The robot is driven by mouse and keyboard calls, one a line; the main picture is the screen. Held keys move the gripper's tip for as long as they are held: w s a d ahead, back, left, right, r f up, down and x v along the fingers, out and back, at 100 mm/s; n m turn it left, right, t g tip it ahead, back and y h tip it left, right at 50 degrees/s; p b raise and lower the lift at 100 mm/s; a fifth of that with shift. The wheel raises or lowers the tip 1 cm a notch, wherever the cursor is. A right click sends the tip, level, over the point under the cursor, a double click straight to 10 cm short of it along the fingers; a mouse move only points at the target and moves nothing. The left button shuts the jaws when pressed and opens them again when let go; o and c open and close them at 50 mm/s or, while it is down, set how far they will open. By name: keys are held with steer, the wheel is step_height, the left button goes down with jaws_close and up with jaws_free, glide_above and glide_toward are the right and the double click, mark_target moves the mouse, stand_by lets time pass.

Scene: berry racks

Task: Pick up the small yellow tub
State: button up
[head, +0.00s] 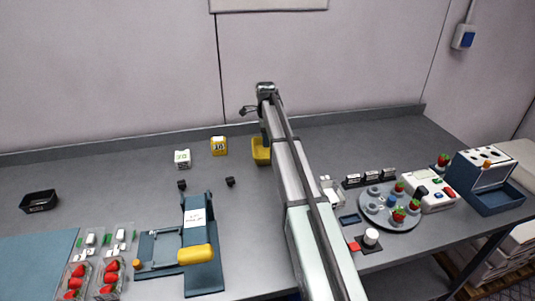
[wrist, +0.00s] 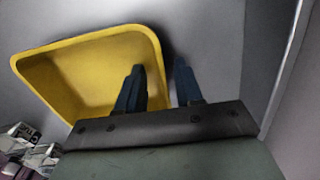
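The small yellow tub (head: 258,152) stands on the grey bench towards the back, partly hidden behind my arm in the head view. In the wrist view the tub (wrist: 85,65) is large and its open inside faces the camera. My gripper (wrist: 158,85) has its two dark blue fingers apart. In that view one finger overlaps the tub's inside and the other lies just outside its right wall, with the rim between them. A gap shows between the fingers, and I cannot tell whether either touches the wall. The fingertips are hidden in the head view.
A blue device with a yellow handle (head: 195,254) is nearer the front. A round grey tray (head: 390,222) with strawberries is right of my arm. The back wall is close behind.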

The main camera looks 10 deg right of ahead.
jaws_close()
stand_by(0.5)
